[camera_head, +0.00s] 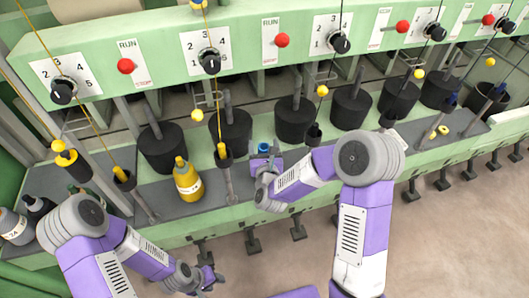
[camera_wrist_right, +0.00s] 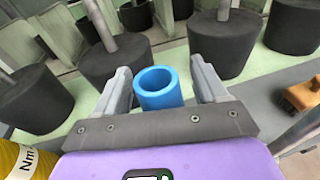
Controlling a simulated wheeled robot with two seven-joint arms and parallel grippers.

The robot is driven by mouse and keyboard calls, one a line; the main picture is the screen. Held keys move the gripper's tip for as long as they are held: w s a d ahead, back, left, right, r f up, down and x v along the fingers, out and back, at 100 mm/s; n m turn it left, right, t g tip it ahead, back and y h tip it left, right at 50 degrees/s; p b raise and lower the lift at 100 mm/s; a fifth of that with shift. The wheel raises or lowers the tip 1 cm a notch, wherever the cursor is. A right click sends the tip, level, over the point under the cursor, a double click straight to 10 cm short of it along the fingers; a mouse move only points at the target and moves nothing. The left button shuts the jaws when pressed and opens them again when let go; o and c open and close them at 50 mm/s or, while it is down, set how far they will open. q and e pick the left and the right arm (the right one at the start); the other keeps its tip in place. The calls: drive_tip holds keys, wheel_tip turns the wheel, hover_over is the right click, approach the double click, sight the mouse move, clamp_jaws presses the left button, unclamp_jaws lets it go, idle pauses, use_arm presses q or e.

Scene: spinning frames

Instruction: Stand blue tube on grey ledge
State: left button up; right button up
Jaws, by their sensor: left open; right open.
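The blue tube (camera_head: 264,147) shows as a small open ring by the machine, at my right gripper (camera_head: 265,162). In the right wrist view the hollow blue tube (camera_wrist_right: 160,90) looks upright, its open end up. It is between the two spread fingers of my right gripper (camera_wrist_right: 163,80), with a gap on each side. Its lower end is hidden behind the gripper's body. The grey ledge (camera_head: 165,200) runs along the machine's front. My left gripper (camera_head: 205,279) is open and empty, low in the head view, over the floor in front of the ledge.
A yellow bottle (camera_head: 187,182) stands on the ledge left of my right gripper. Black cans (camera_head: 295,120) line the green strip behind. Lever posts (camera_head: 229,180) and threads with yellow balls (camera_head: 197,115) rise nearby. An orange-brown object (camera_wrist_right: 302,95) is at the wrist view's right.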

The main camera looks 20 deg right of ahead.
drive_tip(key=p+v, duration=1.2)
drive_tip(key=s+a+f+n+g+y, duration=0.2)
drive_tip(key=s+f+n+g, duration=0.15)
drive_tip(key=f+n, duration=0.5)
drive_tip(key=s+a+f+n+g+y, duration=0.1)
drive_tip(key=s+f+n+g+y, duration=0.25)
drive_tip(key=n, duration=0.75)
drive_tip(key=s+f+n+g, duration=0.3)
drive_tip(key=s+n+g, duration=0.1)
drive_tip(key=n, duration=0.4)
drive_tip(key=s+f+n+g+y, duration=0.1)
drive_tip(key=s+f+n+g, duration=0.2)
drive_tip(key=s+n, duration=0.3)
drive_tip(key=shift+a+f+n+g, duration=0.35)
drive_tip(key=shift+n+g, duration=0.45)
drive_tip(key=shift+n, duration=0.15)
drive_tip(key=shift+s, duration=0.15)
